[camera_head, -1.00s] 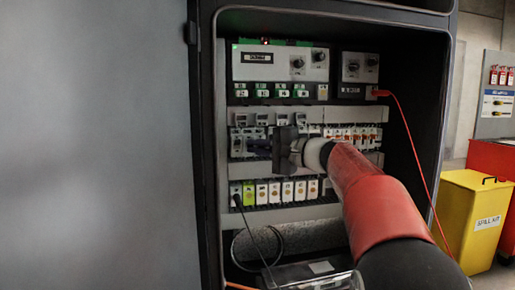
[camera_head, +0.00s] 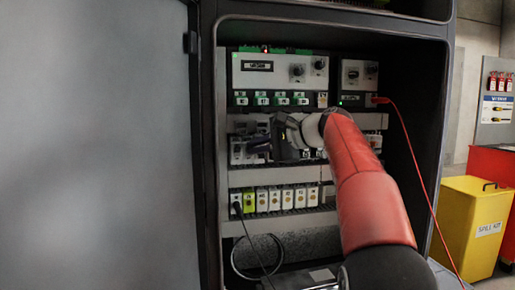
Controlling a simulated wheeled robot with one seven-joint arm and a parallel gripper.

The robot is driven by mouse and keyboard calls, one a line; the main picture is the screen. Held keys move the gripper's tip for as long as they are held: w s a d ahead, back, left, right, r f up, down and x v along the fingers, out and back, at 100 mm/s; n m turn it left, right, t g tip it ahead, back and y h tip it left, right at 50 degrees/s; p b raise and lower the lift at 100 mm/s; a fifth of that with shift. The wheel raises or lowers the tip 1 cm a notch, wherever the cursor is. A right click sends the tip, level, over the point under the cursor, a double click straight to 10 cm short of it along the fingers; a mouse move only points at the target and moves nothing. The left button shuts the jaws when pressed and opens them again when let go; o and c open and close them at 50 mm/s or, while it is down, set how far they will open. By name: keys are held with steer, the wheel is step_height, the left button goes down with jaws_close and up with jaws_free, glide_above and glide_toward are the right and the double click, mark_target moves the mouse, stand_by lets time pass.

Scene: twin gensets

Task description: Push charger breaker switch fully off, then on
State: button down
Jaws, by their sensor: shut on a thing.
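The breaker row (camera_head: 237,153) runs across the middle of the open cabinet, with pale modules on its left part. My gripper (camera_head: 262,147) is at the left part of this row, with its dark fingers pointing left. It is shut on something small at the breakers. The fingers and the wrist hide the held part and much of the row. I cannot read breaker labels or tell whether the charger breaker switch is on or off.
Above are controller panels (camera_head: 280,70) with knobs. Below is a row of white and yellow modules (camera_head: 274,199). A red cable (camera_head: 407,140) hangs at the right inside. The cabinet door (camera_head: 95,150) fills the left. A yellow spill kit bin (camera_head: 473,222) stands outside, right.

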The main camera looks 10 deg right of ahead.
steer(key=c, duration=1.5)
jaws_free()
steer(key=shift+c, duration=0.2)
steer(key=v, duration=0.7)
steer(key=shift+s+d, duration=0.25)
steer(key=shift+r, duration=0.1)
